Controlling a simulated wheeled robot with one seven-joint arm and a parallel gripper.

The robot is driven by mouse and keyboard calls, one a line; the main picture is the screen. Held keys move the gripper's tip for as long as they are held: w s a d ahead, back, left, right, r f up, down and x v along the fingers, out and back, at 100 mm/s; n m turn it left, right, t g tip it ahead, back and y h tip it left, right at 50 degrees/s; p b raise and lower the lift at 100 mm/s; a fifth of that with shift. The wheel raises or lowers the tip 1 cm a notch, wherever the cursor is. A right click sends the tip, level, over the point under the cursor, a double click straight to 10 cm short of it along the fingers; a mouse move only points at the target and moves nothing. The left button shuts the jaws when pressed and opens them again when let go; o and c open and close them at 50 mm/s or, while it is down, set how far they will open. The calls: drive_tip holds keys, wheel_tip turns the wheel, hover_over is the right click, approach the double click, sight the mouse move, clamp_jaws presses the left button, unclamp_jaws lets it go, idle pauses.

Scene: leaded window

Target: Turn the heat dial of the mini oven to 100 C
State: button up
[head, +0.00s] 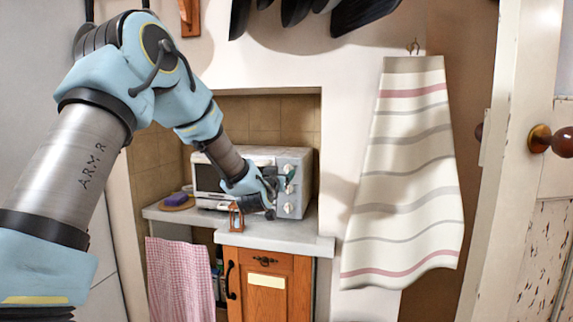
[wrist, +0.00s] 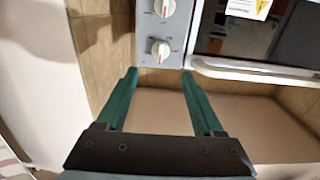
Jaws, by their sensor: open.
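The mini oven (head: 263,157) stands on the counter in the wall recess, with its dials on a light grey panel at its right end. In the wrist view the panel (wrist: 146,28) is at the top. It carries a white dial (wrist: 160,48) and another white dial (wrist: 163,8) cut by the frame edge. Their markings are too small to read, so I cannot tell which is the heat dial. My gripper (wrist: 159,74) is open and empty. Its green fingertips are just short of the nearer dial, one to each side. In the head view my arm partly hides the oven front.
The oven door handle (wrist: 250,71) lies right of my fingers in the wrist view. A small lantern (head: 236,215) and a purple item (head: 187,189) stand on the counter (head: 300,234). A striped towel (head: 405,180) hangs to the right. A checked cloth (head: 180,275) hangs below the counter.

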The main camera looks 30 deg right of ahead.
sight(287, 168)
drive_tip(key=p+x, duration=0.2)
drive_tip(key=x, duration=0.5)
drive_tip(key=shift+w+d+p, duration=0.2)
drive_tip(key=shift+p, duration=0.1)
clamp_jaws()
